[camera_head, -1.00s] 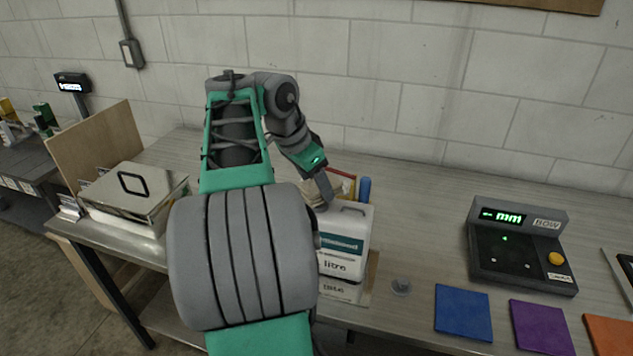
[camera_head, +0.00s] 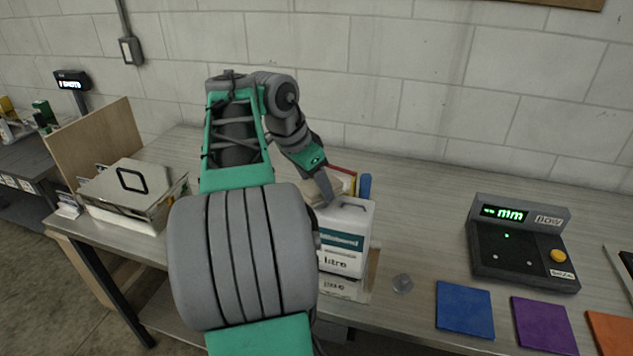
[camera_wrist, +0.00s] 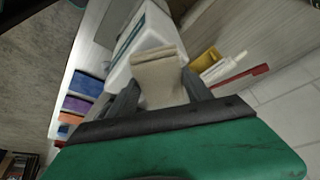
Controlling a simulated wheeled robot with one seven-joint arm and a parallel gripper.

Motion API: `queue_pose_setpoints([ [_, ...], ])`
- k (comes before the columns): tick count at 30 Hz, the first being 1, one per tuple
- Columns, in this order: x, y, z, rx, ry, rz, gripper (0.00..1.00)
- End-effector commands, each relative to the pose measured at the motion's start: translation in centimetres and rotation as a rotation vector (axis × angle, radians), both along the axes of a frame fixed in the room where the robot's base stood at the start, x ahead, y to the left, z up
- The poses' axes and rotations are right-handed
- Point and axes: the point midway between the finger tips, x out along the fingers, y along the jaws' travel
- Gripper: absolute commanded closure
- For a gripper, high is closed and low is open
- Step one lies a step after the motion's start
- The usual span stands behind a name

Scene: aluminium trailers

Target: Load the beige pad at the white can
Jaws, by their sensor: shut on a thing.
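A white can (camera_head: 343,244) with a teal label stands on the bench, partly hidden behind my arm in the head view. It also shows in the wrist view (camera_wrist: 147,32), just beyond the fingertips. My gripper (camera_wrist: 158,84) is shut on the beige pad (camera_wrist: 158,72), which sits between the two fingers and overlaps the can's top in that view. In the head view my gripper (camera_head: 326,193) is at the can's upper left. I cannot tell whether the pad touches the can.
A black gauge box (camera_head: 523,247) with a yellow button stands to the right. Blue (camera_head: 464,311) and purple (camera_head: 543,325) pads lie at the front edge. A metal box (camera_head: 133,194) stands at left. A blue cylinder (camera_head: 365,186) is behind the can. Bench between can and gauge is mostly clear.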

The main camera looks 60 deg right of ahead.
Motion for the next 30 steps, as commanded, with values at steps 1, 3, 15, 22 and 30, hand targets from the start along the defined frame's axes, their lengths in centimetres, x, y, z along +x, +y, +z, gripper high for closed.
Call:
queue_pose_setpoints([
  [1,0.0,0.0,-0.12,0.0,0.0,0.0,0.74],
  [3,0.0,0.0,-0.21,0.0,0.0,0.0,0.74],
  [15,0.0,0.0,-0.69,0.0,0.0,0.0,0.74],
  [22,0.0,0.0,-0.77,0.0,0.0,0.0,0.74],
  [30,0.0,0.0,-0.83,0.0,0.0,0.001,0.74],
])
